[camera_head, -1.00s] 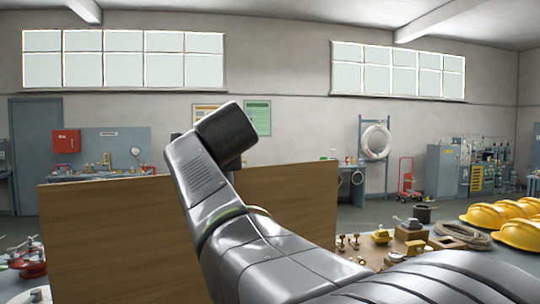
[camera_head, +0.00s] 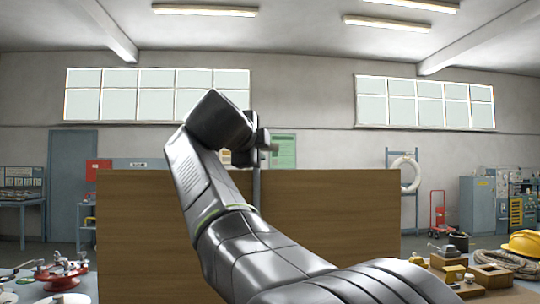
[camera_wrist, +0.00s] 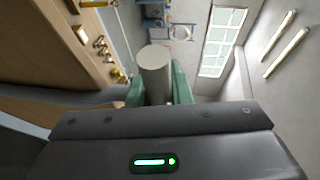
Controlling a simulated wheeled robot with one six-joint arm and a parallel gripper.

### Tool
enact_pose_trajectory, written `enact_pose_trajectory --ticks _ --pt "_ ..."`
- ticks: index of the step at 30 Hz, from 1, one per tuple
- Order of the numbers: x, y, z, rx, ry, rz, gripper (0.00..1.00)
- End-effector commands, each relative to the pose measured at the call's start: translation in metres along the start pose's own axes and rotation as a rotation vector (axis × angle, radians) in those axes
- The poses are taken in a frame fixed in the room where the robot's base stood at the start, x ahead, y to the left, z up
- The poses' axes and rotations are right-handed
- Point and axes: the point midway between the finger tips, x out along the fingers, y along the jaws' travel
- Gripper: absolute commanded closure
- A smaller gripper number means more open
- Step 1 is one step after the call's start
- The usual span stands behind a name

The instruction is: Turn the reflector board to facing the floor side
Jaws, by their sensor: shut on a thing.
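My gripper (camera_head: 268,143) is raised above the top edge of a large upright brown wooden panel (camera_head: 330,220) in the head view. In the wrist view, the green fingers of my gripper (camera_wrist: 158,92) are shut on a light grey cylinder (camera_wrist: 154,62), its round end pointing away from the wrist. A thin grey upright (camera_head: 257,188) shows below the gripper in the head view. I see no surface I can name surely as the reflector board; I cannot tell whether the brown panel is it. My arm hides part of the panel.
Red and metal fittings (camera_head: 58,275) lie on a surface at the left. A yellow helmet (camera_head: 525,243), a coiled rope (camera_head: 505,262) and small wooden blocks (camera_head: 492,275) lie at the right. A grey cabinet (camera_head: 478,204) stands far back.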

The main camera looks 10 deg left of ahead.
Motion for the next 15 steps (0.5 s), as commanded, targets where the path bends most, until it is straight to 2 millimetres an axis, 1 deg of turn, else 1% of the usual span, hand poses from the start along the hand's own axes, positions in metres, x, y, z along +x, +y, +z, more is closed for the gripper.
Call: enact_pose_trajectory --ticks 5,6,8,9,15 --pt "0.0004 0.0008 0.0002 0.000 -0.001 0.003 1.00" --pt "0.0004 0.0008 0.0002 0.000 -0.001 0.003 0.74" --pt "0.0003 0.0007 0.0002 0.000 -0.002 0.002 0.62" --pt "0.0003 0.0007 0.0001 0.000 -0.002 0.002 0.60" --pt "0.0002 0.0004 0.0000 0.000 -0.002 0.001 0.60"
